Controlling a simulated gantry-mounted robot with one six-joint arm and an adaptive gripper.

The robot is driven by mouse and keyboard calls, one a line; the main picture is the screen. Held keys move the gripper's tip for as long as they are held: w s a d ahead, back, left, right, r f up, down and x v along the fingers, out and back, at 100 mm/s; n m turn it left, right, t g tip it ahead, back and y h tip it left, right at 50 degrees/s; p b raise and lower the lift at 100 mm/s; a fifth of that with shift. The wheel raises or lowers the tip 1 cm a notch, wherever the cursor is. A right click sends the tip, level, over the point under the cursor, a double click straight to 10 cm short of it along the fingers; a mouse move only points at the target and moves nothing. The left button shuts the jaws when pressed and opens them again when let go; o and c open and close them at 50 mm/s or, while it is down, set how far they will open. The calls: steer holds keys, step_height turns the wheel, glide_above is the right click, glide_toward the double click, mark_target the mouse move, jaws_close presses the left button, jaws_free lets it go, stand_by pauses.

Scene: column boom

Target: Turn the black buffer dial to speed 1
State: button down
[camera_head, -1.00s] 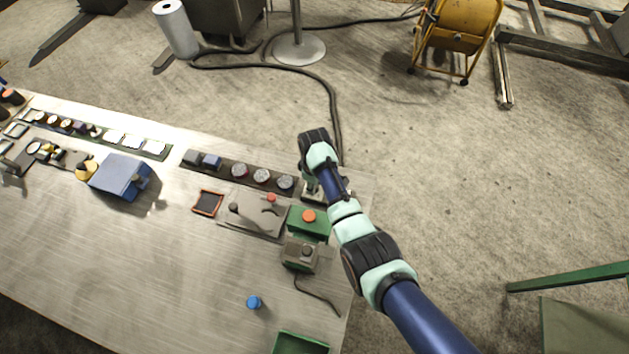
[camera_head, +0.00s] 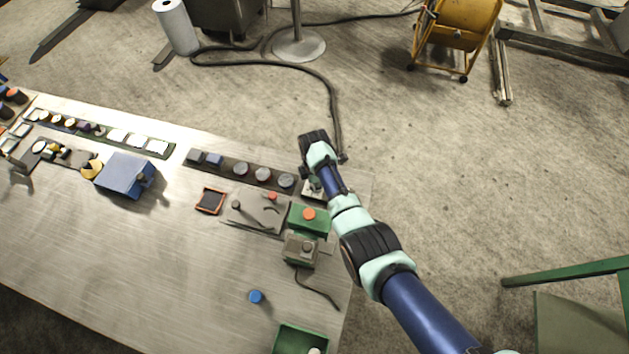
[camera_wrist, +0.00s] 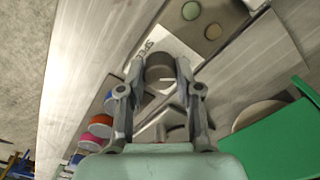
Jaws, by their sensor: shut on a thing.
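The black dial (camera_wrist: 159,74) shows in the wrist view as a dark round knob on a white marked plate (camera_wrist: 178,48). My gripper (camera_wrist: 159,64) is around it, with one finger against each side, and is shut on it. The printed marks on the plate are only partly visible and I cannot read the dial's setting. In the head view, my gripper (camera_head: 317,184) is at the far right end of the bench, over the white plate (camera_head: 308,188). My wrist hides the dial there.
Colored knobs (camera_wrist: 101,126) stand in a row left of my gripper in the wrist view. A green box with an orange button (camera_head: 309,215) and a grey box with a knob (camera_head: 301,250) stand close by. A blue cap (camera_head: 256,297) lies on open bench (camera_head: 180,270).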

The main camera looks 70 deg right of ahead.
steer(key=shift+n, duration=0.6)
steer(key=c, duration=0.8)
jaws_free()
step_height(320, 180, up, 12)
steer(key=shift+r, duration=0.1)
steer(key=shift+w, duration=0.1)
